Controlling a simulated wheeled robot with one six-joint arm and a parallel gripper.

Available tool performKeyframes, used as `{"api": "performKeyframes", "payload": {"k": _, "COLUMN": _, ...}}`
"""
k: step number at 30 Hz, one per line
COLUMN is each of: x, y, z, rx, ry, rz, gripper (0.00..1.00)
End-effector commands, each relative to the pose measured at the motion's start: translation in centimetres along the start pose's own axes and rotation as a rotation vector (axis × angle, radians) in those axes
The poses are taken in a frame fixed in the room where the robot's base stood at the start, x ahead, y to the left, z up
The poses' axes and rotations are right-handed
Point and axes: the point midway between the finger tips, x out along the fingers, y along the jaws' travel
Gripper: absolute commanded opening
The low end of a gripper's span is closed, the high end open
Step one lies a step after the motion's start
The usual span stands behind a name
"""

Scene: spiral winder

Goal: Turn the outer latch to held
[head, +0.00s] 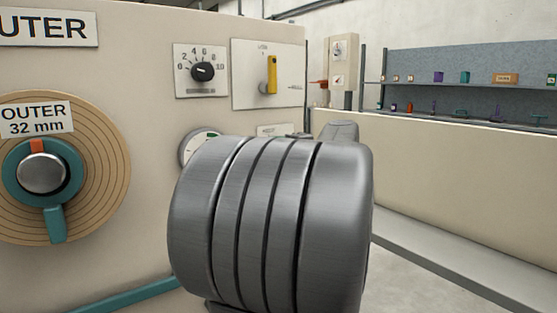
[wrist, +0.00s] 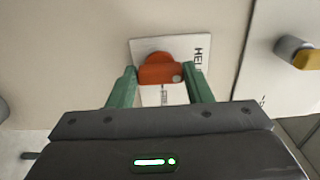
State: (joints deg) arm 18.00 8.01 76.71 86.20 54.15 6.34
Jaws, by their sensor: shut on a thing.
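The orange-red latch (wrist: 159,71) sits on a white plate (wrist: 146,46) in the wrist view. The plate has the word HELD, turned sideways, at its right edge; more lettering below the latch is partly hidden. My gripper (wrist: 163,74) has its green fingers on either side of the latch and is shut on it. In the head view my grey arm fills the middle, and neither the latch nor the gripper can be made out there.
An OUTER spool (head: 105,165) with a teal hub is at left in the head view. A dial (head: 203,71) and a yellow lever (head: 272,75) are on the panel above my arm. The lever also shows at the wrist view's right edge (wrist: 306,59). Shelves (head: 465,85) stand behind.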

Motion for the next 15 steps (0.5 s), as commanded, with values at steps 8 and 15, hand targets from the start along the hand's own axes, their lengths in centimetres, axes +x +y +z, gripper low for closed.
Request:
{"api": "performKeyframes", "payload": {"k": 8, "x": 0.0, "y": 0.1, "z": 0.01, "rx": -0.014, "ry": -0.001, "rz": 0.002, "gripper": 0.23}}
{"api": "performKeyframes", "payload": {"k": 15, "x": 0.0, "y": 0.11, "z": 0.01, "rx": -0.014, "ry": -0.001, "rz": 0.002, "gripper": 0.51}}
